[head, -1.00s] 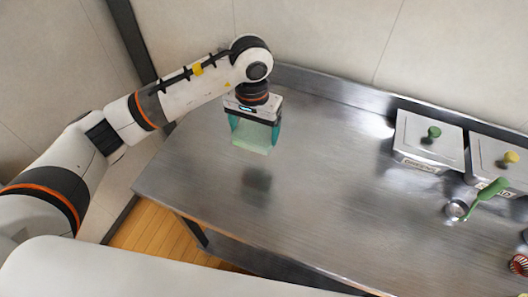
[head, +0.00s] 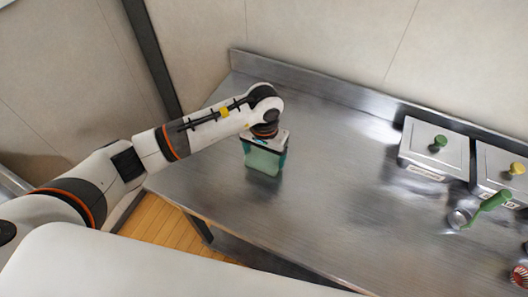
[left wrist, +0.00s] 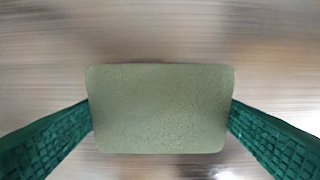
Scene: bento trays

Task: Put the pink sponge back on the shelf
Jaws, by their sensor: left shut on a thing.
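My left gripper (head: 265,158) is shut on a pale green, block-shaped sponge (head: 262,163) over the left part of the steel table. In the left wrist view the sponge (left wrist: 160,108) is a rounded rectangle, held at both ends between the green textured fingers. It is low over the tabletop; I cannot tell whether it touches. No pink sponge and no shelf that I can make out show in these views. My right gripper is not in view.
The steel table (head: 330,200) is clear around the gripper and has a raised back edge. Two lidded metal boxes, with a green knob (head: 438,143) and a yellow knob (head: 516,168), stand at the right. A green-handled scoop (head: 492,200) and a red object (head: 520,275) lie nearer.

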